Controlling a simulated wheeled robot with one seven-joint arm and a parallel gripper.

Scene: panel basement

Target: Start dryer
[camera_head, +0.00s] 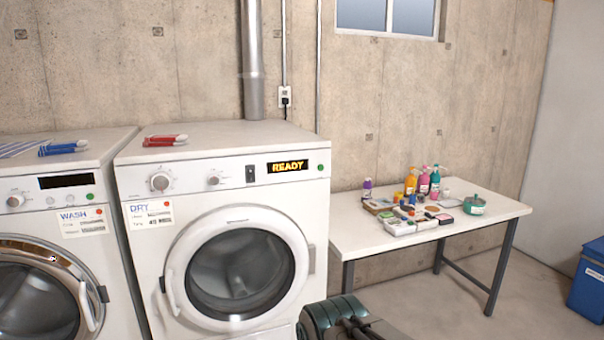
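The dryer (141,258) is the white front-loading machine in the middle left, with a "DRY" label (150,214) on its front. Its round door (177,268) looks closed, and the drum behind the glass looks dark. Its display (288,166) reads "READY" in yellow. On the panel are two round knobs, one at the left (160,182) and a smaller one (214,180), a dark rocker switch (250,174) and a green round button (320,167) at the right end. My gripper's fingers do not show; a dark part, probably of my arm, is at the bottom edge.
A washer (113,280) labelled "WASH" stands left of the dryer, its display dark. Folded cloths, red (165,140) and blue (63,147), lie on the machines. A white table (360,243) with bottles and boxes stands right. A blue bin (586,285) is at the far right.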

